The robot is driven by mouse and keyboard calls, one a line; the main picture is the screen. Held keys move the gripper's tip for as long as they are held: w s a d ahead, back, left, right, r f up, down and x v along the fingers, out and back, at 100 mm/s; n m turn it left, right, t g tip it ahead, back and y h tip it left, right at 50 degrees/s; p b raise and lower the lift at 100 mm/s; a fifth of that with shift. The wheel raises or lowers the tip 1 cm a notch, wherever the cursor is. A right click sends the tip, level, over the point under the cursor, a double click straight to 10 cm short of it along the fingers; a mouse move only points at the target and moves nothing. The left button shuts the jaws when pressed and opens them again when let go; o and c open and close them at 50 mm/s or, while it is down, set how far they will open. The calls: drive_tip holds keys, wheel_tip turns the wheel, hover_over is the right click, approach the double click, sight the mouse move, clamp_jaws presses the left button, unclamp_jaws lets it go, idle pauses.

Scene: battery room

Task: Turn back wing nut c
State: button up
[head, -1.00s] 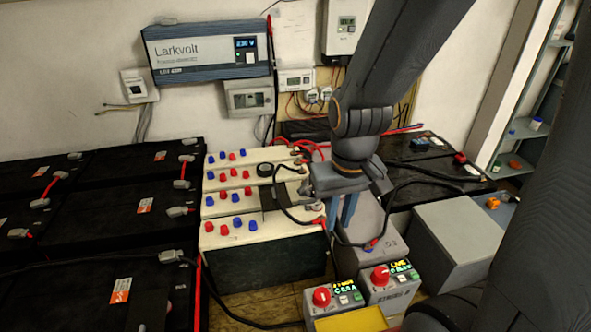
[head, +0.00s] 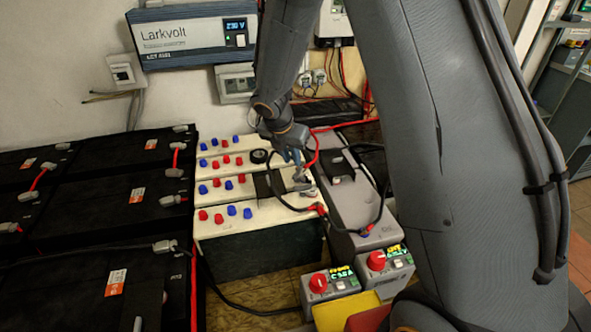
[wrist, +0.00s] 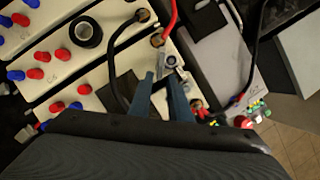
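A grey metal terminal clamp with a small fitting on top (wrist: 172,63) sits at the right end of a cream battery (wrist: 85,70). I cannot make out a label c, nor tell for sure that this fitting is the wing nut. My gripper (wrist: 162,78) has its two blue-grey fingers apart and pointing at the clamp, with nothing seen between them. In the head view my gripper (head: 297,161) is low over the right end of the cream batteries, next to the grey clamp (head: 303,178). Whether the fingers touch it cannot be told.
A black cable (head: 277,192) loops near the clamp, and a red cable (wrist: 170,18) rises close by. A black tape roll (head: 260,156) lies on the batteries. A grey battery (head: 345,200) stands to the right. Two boxes with red knobs (head: 318,283) stand in front.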

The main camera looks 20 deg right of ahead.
sight(297, 172)
drive_tip(key=x, duration=0.7)
drive_tip(key=shift+d+f, duration=0.1)
clamp_jaws()
